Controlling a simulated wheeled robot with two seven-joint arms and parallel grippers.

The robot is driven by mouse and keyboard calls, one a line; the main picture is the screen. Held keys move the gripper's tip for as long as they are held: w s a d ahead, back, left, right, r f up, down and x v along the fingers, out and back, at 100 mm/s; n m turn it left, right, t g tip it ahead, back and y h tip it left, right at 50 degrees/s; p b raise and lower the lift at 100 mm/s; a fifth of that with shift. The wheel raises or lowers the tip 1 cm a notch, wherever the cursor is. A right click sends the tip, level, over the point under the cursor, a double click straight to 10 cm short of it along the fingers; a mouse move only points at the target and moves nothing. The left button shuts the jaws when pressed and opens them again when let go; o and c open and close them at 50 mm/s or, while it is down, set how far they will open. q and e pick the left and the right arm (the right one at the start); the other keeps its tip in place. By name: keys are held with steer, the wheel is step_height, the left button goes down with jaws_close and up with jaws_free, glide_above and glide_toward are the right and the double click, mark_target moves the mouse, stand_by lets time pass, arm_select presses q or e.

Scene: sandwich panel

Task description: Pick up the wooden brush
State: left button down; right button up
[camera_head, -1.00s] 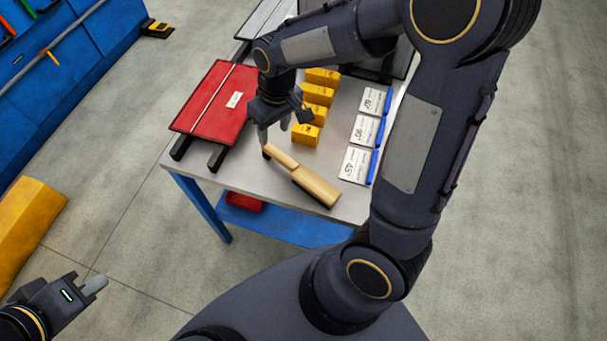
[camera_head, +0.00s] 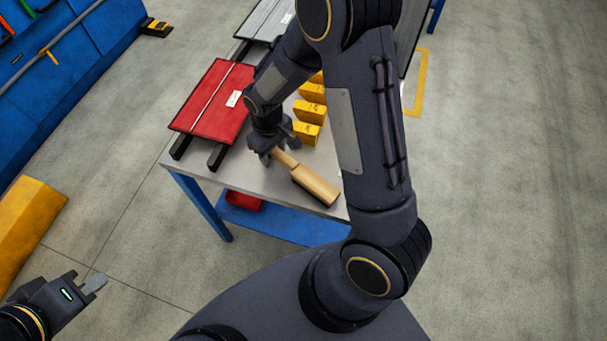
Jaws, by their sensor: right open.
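The wooden brush (camera_head: 315,186) lies on the front part of the grey table (camera_head: 215,178). Its thick block points to the lower right and its thinner handle to the upper left. My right gripper (camera_head: 269,157) is open at the handle's far end, with its fingers low over the table and hiding the handle's tip. I cannot tell whether the fingers touch the handle. My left gripper (camera_head: 93,284) is at the lower left, over the floor and away from the table; its fingers look close together, but their gap is unclear.
A red panel (camera_head: 215,100) lies on black rails left of my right gripper. Several yellow blocks (camera_head: 306,134) stand in a row behind the brush. A blue shelf (camera_head: 275,222) is under the table. My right arm hides the table's right side.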

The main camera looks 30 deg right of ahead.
jaws_close()
steer(key=shift+r, duration=0.2)
stand_by(0.3)
